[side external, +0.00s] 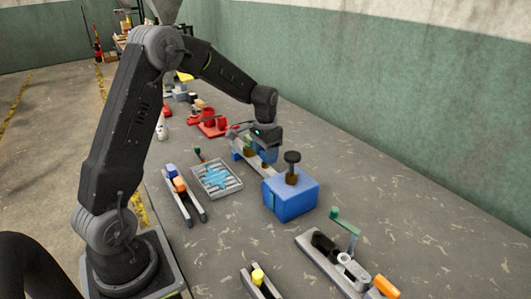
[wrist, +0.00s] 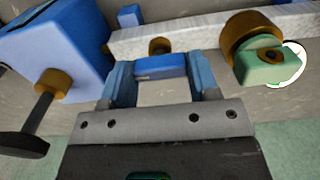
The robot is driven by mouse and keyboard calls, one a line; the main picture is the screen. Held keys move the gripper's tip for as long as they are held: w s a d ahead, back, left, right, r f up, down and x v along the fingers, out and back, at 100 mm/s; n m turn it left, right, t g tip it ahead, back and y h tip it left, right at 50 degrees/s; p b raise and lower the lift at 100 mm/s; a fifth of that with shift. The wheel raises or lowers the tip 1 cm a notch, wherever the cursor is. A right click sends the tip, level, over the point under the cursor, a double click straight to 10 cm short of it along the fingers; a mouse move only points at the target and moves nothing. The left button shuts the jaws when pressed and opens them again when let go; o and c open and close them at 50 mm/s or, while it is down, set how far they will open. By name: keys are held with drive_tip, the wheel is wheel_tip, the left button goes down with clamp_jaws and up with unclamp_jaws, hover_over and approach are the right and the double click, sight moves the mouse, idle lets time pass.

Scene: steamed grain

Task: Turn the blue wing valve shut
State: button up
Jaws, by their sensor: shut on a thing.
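The blue wing valve's handle (wrist: 160,66) shows in the wrist view as a short blue bar, in front of a small brass stem on a pale pipe (wrist: 195,30). My gripper (wrist: 160,78) has one finger at each end of the bar and is shut on it. In the side external view my gripper (side external: 266,140) reaches down over the pipe assembly at the back of the bench. There the gripper hides most of the handle, and its exact turn angle cannot be told.
A blue box with a black knob on a brass stem (side external: 291,198) stands close in front; it also shows in the wrist view (wrist: 62,42). A green handle on brass (wrist: 265,58) is at right there. A grey tray (side external: 217,180) and rail fixtures (side external: 350,265) occupy the bench.

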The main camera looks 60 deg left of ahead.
drive_tip(key=shift+n, duration=0.3)
drive_tip(key=n, duration=0.3)
drive_tip(key=shift+n, duration=0.4)
drive_tip(key=n, duration=0.9)
drive_tip(key=shift+n, duration=2.3)
drive_tip(key=o, duration=0.9)
